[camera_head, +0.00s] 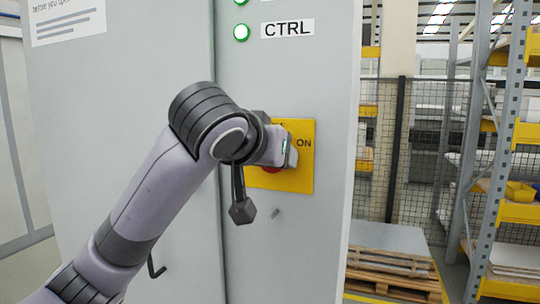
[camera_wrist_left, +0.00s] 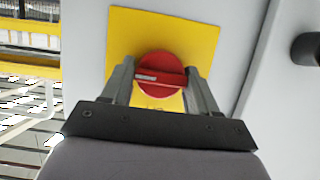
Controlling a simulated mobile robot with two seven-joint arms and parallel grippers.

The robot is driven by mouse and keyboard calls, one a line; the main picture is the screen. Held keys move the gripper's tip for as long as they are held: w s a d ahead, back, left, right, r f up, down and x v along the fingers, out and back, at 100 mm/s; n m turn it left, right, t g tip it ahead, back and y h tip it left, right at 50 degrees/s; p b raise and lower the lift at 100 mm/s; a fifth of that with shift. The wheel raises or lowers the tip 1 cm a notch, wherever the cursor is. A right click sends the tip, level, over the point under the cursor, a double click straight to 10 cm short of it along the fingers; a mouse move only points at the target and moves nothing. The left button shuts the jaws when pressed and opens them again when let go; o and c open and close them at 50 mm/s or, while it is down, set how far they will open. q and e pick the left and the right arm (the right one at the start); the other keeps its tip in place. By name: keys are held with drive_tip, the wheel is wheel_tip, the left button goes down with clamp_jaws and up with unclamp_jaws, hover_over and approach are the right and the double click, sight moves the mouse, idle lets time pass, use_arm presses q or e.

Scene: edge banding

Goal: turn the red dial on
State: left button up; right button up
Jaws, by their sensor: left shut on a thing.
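The red dial (camera_wrist_left: 160,67) sits on a yellow plate (camera_wrist_left: 125,30) on the grey cabinet door. In the left wrist view its grip bar carries a pale mark. In the head view the yellow plate (camera_head: 305,170) shows the word ON at its right, and only a sliver of the red dial (camera_head: 271,169) shows behind my gripper. My left gripper (camera_wrist_left: 160,85) is at the dial, one finger on each side, shut on it. My right gripper is not in view.
Wooden pallets (camera_head: 395,275), a mesh fence and shelving (camera_head: 497,150) stand to the right.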

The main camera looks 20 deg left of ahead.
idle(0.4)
use_arm(q)
drive_tip(key=o, duration=1)
drive_tip(key=shift+s, duration=0.1)
drive_tip(key=b+v, duration=0.1)
drive_tip(key=v, duration=0.6)
drive_tip(key=shift+r, duration=0.1)
